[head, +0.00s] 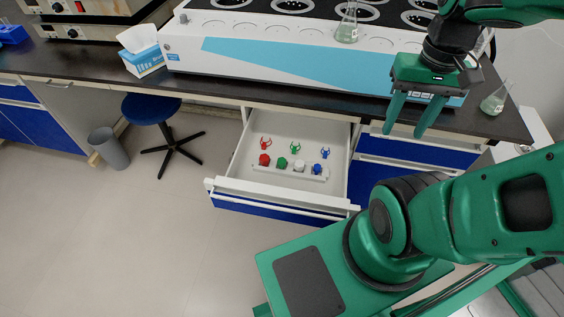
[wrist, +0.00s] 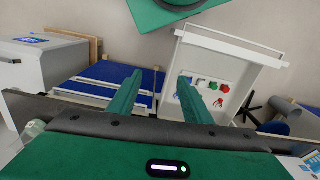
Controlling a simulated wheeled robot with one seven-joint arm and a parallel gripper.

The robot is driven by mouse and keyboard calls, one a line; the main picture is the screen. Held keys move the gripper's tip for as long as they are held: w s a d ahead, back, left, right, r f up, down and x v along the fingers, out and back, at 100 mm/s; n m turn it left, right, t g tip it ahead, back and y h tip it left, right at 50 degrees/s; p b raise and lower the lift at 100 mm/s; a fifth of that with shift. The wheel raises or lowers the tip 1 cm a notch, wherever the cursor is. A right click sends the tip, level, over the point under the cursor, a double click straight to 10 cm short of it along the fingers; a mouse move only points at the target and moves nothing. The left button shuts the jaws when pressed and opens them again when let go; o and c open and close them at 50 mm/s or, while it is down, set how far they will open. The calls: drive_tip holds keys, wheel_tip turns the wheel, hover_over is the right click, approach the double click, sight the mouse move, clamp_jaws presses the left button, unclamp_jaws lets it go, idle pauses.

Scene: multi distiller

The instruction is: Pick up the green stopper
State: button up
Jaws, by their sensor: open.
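The green stopper (head: 282,162) stands in a white rack in the open drawer (head: 230,186), between a red stopper (head: 264,160) and a white stopper (head: 299,165). A blue stopper (head: 317,169) is at the rack's right end. The green stopper also shows small in the wrist view (wrist: 212,86), to the right of my fingers. My gripper (head: 404,133) is open and empty, fingers pointing down. It is in front of the bench edge, above and to the right of the drawer, well apart from the stopper.
Red, green and blue clips (head: 295,148) lie behind the rack. A white machine (head: 280,50) with a flask (head: 347,27) stands on the bench. Another flask (head: 494,100) is at the bench's right end. A stool (head: 152,108) and bin (head: 108,148) stand left of the drawer.

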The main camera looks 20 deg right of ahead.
drive_tip(key=w+a+f+n, duration=0.2)
drive_tip(key=w+f+n, duration=0.15)
drive_tip(key=w, duration=0.45)
drive_tip(key=n, duration=1.4)
hover_over(282, 160)
drive_tip(key=shift+m, duration=0.25)
drive_tip(key=f, duration=2.4)
drive_tip(key=shift+s+f, duration=0.25)
drive_tip(key=shift+f, duration=0.1)
drive_tip(key=shift+w+f, duration=0.2)
drive_tip(key=shift+f, duration=2.45)
drive_tip(key=shift+c, duration=0.7)
drive_tip(key=c, duration=1)
